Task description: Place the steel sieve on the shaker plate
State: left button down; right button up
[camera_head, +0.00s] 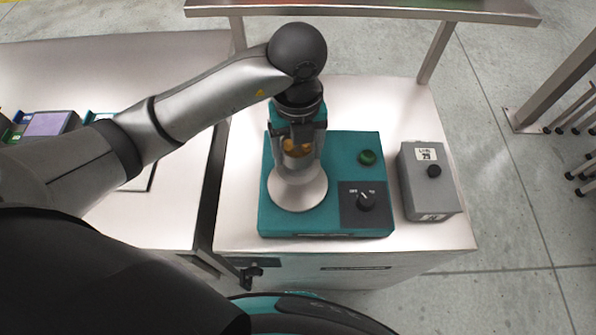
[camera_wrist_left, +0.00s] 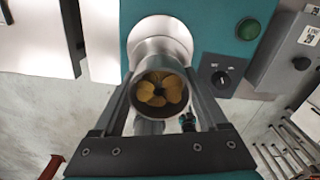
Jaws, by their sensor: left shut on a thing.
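The steel sieve (camera_wrist_left: 160,72) is a small steel cylinder with a brassy, lobed inside, seen end-on in the left wrist view. My left gripper (camera_head: 298,142) is shut on it, one finger on each side. In the head view the sieve is largely hidden by the gripper, with a brassy patch showing between the fingers. The shaker plate (camera_head: 297,196) is a pale round disc on a teal machine, beneath the sieve. It also shows in the left wrist view (camera_wrist_left: 160,30). I cannot tell whether the sieve touches the plate. My right gripper is not in view.
The teal shaker base (camera_head: 325,220) has a green button (camera_head: 368,157) and a black knob (camera_head: 366,202). A grey box (camera_head: 428,182) stands close at its right. A metal shelf (camera_head: 370,10) crosses behind. Another bench (camera_head: 150,60) with coloured devices lies left, across a gap.

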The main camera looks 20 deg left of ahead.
aim_at(298, 172)
pick_arm(q)
notch_tip(298, 172, down, 7)
jog(key=shift+f, duration=0.2)
dwell(0.4)
grip_release()
jog(key=shift+f+b, duration=0.15)
jog(key=shift+b, duration=0.15)
notch_tip(298, 172, up, 12)
jog(key=shift+r+p, duration=0.2)
jog(key=shift+p, duration=0.4)
